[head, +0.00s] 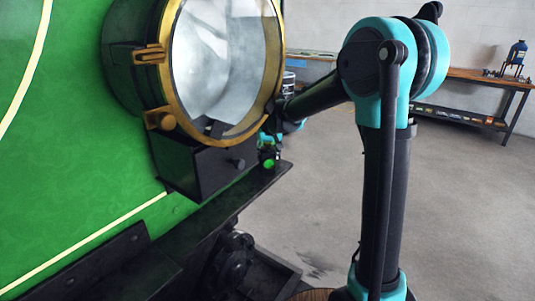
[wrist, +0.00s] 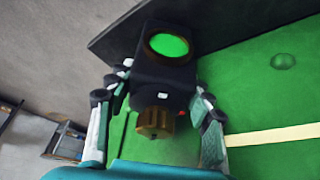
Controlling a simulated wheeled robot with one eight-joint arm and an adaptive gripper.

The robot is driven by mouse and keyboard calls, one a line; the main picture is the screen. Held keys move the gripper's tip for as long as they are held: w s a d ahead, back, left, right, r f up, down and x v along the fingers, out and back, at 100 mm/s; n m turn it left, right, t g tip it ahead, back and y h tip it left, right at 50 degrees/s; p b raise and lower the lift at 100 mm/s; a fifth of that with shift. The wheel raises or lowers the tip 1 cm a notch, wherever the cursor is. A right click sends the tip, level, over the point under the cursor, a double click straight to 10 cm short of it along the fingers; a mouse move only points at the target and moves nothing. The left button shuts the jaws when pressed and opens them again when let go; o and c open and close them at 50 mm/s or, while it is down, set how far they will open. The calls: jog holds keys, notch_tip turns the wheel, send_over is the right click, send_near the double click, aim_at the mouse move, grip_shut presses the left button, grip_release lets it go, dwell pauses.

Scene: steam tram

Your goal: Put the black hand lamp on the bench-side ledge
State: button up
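The black hand lamp (wrist: 160,78) has a boxy dark body, a round glowing green lens and a brass-coloured part at its near end. In the head view the lamp (head: 267,153) shows small, at the far end of a dark ledge (head: 228,201) along the green tram. My gripper (wrist: 162,92) has one finger on each side of the lamp and appears shut on it. In the head view my gripper (head: 277,128) is partly hidden behind the big headlamp. I cannot tell whether the lamp's base touches the ledge.
The large brass-rimmed headlamp (head: 225,65) and its black bracket box (head: 203,168) stand close to my gripper. The grey floor between is clear.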

jog(key=o, duration=0.5)
jog(key=shift+c, duration=0.2)
jog(key=v, duration=0.8)
jog(key=s+d+f, duration=0.6)
jog(key=s+d, duration=0.1)
jog(key=s, duration=0.2)
jog(key=s+d+f+m, duration=0.1)
jog(key=s+d+f, duration=0.6)
jog(key=s, duration=0.3)
jog(key=s+d+f+m+h, duration=0.1)
jog(key=s+d+f, duration=0.5)
jog(key=s, duration=0.4)
jog(key=shift+d+f, duration=0.25)
jog(key=shift+d, duration=0.2)
jog(key=shift+s, duration=0.1)
